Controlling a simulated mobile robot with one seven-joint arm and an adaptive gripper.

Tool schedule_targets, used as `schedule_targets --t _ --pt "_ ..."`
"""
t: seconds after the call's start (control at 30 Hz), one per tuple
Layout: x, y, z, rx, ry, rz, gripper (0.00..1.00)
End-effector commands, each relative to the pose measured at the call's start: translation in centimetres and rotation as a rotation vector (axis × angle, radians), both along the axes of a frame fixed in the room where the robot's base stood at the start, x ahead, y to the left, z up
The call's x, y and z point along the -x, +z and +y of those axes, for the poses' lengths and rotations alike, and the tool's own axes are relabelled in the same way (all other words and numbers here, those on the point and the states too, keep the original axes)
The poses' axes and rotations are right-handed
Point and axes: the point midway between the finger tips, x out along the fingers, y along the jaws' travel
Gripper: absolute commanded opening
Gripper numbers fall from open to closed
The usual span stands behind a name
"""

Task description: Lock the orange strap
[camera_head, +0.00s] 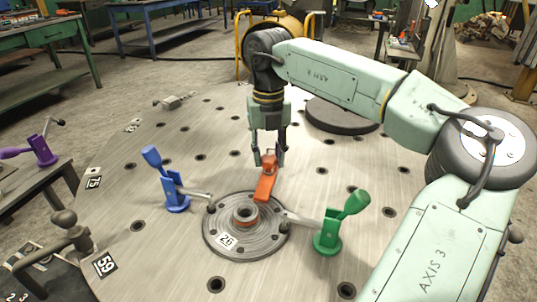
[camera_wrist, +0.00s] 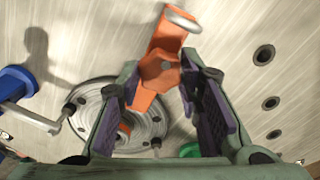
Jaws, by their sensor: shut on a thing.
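The orange strap (camera_head: 265,188) lies with its near end over the far rim of the grey round flange (camera_head: 222,251) marked 26. It also shows in the wrist view (camera_wrist: 160,72), with a metal bar across its far end. My gripper (camera_head: 269,161) is above the strap's far end, pointing down. In the wrist view, the fingers of my gripper (camera_wrist: 160,76) stand on either side of the orange part, shut on it. The exact contact is partly hidden, and I cannot tell whether the strap is locked.
A blue toggle clamp (camera_head: 174,185) stands left of the flange and a green one (camera_head: 333,229) right of it, their arms reaching its rim. The round steel table (camera_head: 130,185) has several holes. A dark disc (camera_head: 341,116) lies behind on the right. Purple clamps (camera_head: 42,150) are at far left.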

Motion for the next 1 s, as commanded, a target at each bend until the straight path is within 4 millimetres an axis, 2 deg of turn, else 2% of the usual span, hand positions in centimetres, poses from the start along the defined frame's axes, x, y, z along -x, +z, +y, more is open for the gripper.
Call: schedule_targets --t 0.6,0.63,0.9,1.0 --pt "-0.05 0.05 -0.07 0.001 -0.042 -0.001 0.04" --pt "-0.05 0.05 -0.07 0.001 -0.042 -0.001 0.34" --pt "-0.02 0.02 -0.04 0.000 -0.040 0.000 0.52" --pt "-0.01 0.01 -0.03 0.000 -0.040 0.000 0.53"
